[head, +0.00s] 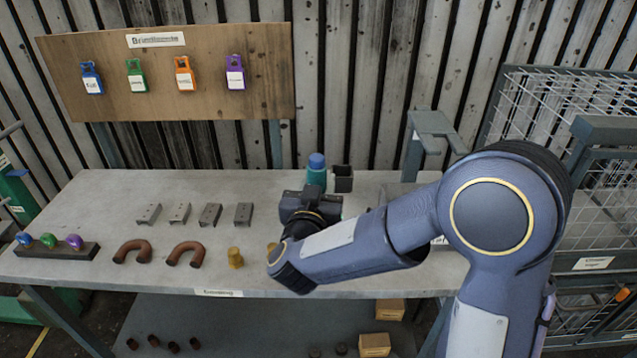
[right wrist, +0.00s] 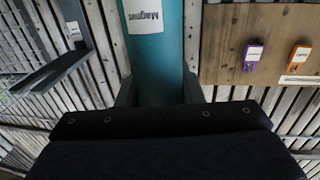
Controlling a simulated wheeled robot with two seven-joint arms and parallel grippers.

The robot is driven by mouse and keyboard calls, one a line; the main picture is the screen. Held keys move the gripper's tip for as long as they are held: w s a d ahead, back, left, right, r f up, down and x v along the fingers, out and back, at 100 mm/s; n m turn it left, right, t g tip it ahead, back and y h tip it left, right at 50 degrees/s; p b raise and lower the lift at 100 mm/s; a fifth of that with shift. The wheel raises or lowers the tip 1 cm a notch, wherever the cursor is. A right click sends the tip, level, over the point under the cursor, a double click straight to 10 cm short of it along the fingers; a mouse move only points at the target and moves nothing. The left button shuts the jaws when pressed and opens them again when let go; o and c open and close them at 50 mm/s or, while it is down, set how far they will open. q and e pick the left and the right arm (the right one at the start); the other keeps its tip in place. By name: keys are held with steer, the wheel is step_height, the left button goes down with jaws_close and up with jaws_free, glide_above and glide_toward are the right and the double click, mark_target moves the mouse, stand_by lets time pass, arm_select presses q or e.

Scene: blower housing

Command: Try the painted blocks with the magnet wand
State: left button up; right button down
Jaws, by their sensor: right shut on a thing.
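The magnet wand is a teal cylinder with a blue top in the head view (head: 316,176). In the right wrist view the wand (right wrist: 157,55) stands between my fingers, and its white label reads "Magnet". My right gripper (head: 317,188) is shut on it, above the back middle of the table. Small yellowish blocks lie near the front edge: one block (head: 235,258) is clear of the arm, another (head: 272,247) is partly hidden behind my right wrist. I cannot tell which pieces are the painted blocks. My left gripper is not in view.
The grey table (head: 90,210) bears several metal brackets (head: 210,214), two brown U-shaped pipes (head: 186,254) and a dark rack (head: 60,251) with coloured knobs. A wooden board (head: 150,85) with coloured tags stands behind. A wire cage (head: 545,110) is at right.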

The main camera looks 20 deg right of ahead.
steer(key=shift+r+p, duration=3.25)
steer(key=shift+r, duration=0.6)
step_height(320, 180, up, 8)
steer(key=f+p, duration=0.1)
steer(key=p, duration=0.6)
glide_above(317, 158)
steer(key=w, duration=0.2)
steer(key=shift+d+r, duration=0.25)
steer(key=shift+d, duration=0.2)
